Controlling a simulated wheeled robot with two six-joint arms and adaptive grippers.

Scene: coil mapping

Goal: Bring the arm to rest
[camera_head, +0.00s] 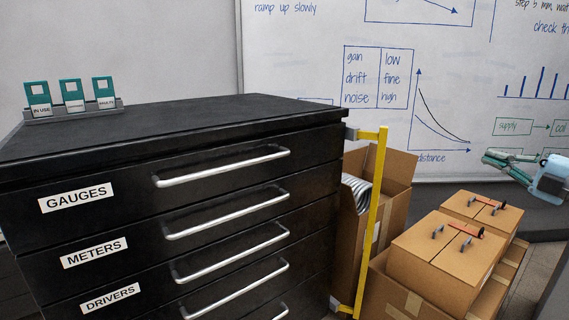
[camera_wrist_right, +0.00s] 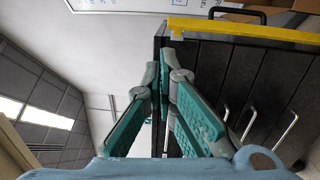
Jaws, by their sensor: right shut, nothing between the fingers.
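My right gripper (camera_head: 487,158) comes in from the right edge in the head view, in front of the whiteboard and above the cardboard boxes. It is shut and holds nothing. In the right wrist view its teal fingers (camera_wrist_right: 167,62) meet at the tips, with the dark cabinet behind them. My left gripper is in neither view.
A black drawer cabinet (camera_head: 230,112) labelled GAUGES, METERS and DRIVERS fills the left. Teal tags stand in a grey holder (camera_head: 75,114) on top. A yellow post (camera_head: 376,215) stands at its right side. Cardboard boxes (camera_head: 438,254) sit below the whiteboard (camera_head: 300,30).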

